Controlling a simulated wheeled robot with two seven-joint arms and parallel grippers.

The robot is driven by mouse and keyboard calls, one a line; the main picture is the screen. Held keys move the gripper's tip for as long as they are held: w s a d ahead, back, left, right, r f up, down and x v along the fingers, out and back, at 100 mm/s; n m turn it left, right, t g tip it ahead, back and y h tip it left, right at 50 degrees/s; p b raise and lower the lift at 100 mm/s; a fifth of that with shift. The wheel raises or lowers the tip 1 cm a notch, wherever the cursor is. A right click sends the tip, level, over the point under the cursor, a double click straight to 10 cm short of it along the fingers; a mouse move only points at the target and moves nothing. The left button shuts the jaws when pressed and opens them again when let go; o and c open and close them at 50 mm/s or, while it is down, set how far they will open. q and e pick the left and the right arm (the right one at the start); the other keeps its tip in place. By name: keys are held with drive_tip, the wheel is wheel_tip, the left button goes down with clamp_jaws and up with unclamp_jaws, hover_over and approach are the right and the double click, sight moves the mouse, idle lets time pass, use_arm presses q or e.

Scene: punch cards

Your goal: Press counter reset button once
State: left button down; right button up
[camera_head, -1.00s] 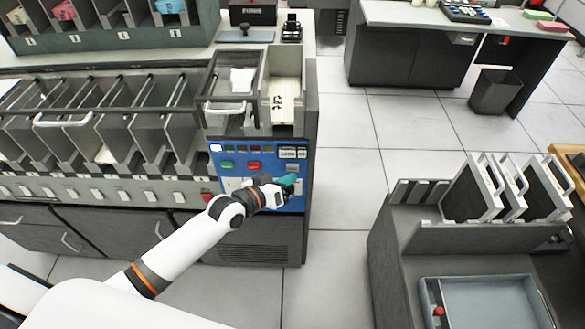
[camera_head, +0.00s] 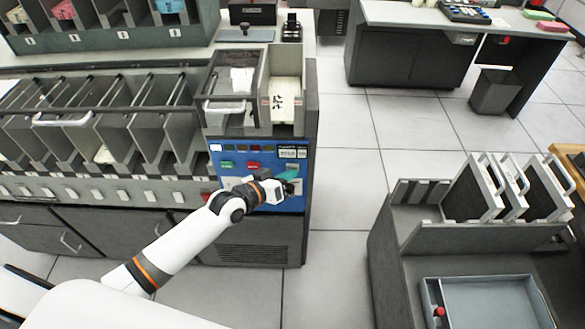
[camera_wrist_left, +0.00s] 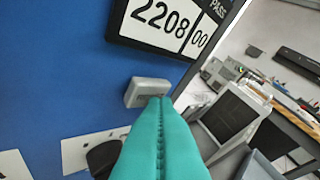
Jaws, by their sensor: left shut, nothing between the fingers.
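The blue control panel (camera_head: 240,160) is on the front of the card machine. Its counter display (camera_head: 292,152) is near the top right of the panel and reads 2208 and 00 in the left wrist view (camera_wrist_left: 168,24). A grey reset button (camera_wrist_left: 146,91) sticks out just below the counter. My left gripper (camera_head: 290,174) has teal fingers, closed together and empty. In the left wrist view the fingertips (camera_wrist_left: 160,98) overlap the button's lower right part; I cannot tell whether they touch it. My right gripper is in neither view.
A green button (camera_head: 227,164) and a red button (camera_head: 253,165) are left of the counter on the panel. Card pockets (camera_head: 110,145) line the machine on the left. A cart with a tray (camera_head: 485,300) stands at the right, with open floor (camera_head: 345,200) between.

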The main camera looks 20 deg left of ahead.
use_arm(q)
drive_tip(key=shift+w+a, duration=0.1)
drive_tip(key=shift+w, duration=0.2)
idle(0.5)
drive_tip(key=shift+s+r+p, duration=0.15)
drive_tip(key=shift+s+p, duration=0.15)
drive_tip(key=shift+s, duration=0.1)
drive_tip(key=shift+s+d+p, duration=0.25)
drive_tip(key=shift+s+p, duration=0.05)
drive_tip(key=shift+s, duration=0.2)
